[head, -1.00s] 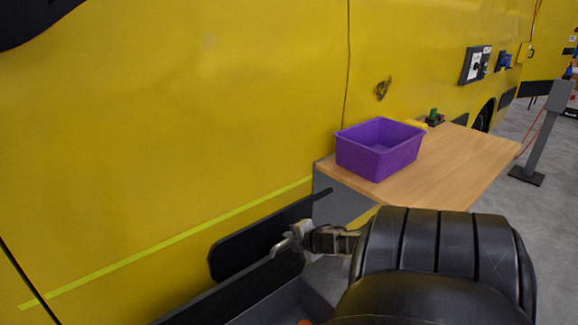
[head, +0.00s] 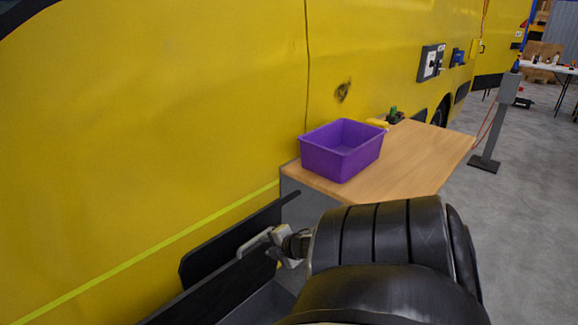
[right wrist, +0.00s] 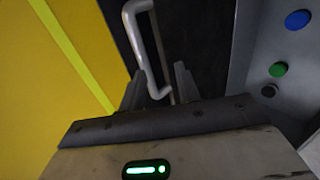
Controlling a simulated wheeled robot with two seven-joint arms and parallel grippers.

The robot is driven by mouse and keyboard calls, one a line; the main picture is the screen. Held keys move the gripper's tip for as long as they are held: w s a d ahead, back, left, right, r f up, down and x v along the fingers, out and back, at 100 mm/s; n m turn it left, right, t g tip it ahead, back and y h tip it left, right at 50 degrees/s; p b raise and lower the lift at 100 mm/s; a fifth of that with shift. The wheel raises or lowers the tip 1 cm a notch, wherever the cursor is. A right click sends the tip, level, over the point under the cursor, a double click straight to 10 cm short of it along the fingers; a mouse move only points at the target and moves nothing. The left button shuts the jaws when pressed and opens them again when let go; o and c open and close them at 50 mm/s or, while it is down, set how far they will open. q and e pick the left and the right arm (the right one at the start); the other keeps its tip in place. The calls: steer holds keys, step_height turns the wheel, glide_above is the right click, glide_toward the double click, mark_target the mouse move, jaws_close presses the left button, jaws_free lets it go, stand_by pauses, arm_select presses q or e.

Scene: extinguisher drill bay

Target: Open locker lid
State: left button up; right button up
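The locker shows as dark panels (head: 228,243) low beside the yellow wall in the head view. One dark panel looks raised along the wall, with a grey surface below; I cannot tell how far open the lid is. A pale grey bar handle (right wrist: 136,12) stands on a dark surface in the right wrist view, and it also shows in the head view (head: 250,245). My right gripper (right wrist: 160,84) is open, its fingers on either side of the handle's near end. Contact is unclear. My right arm hides part of the locker. My left gripper is out of view.
A wooden-topped table (head: 425,155) stands just beyond my right arm, carrying a purple bin (head: 340,160). The yellow wall (head: 150,130) closes off the left. A grey post (head: 495,125) stands on open floor at right. Blue and green buttons (right wrist: 297,19) are on a grey panel.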

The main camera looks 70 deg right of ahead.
steer(key=p+v, duration=0.3)
steer(key=v, duration=0.9)
steer(key=shift+r, duration=0.3)
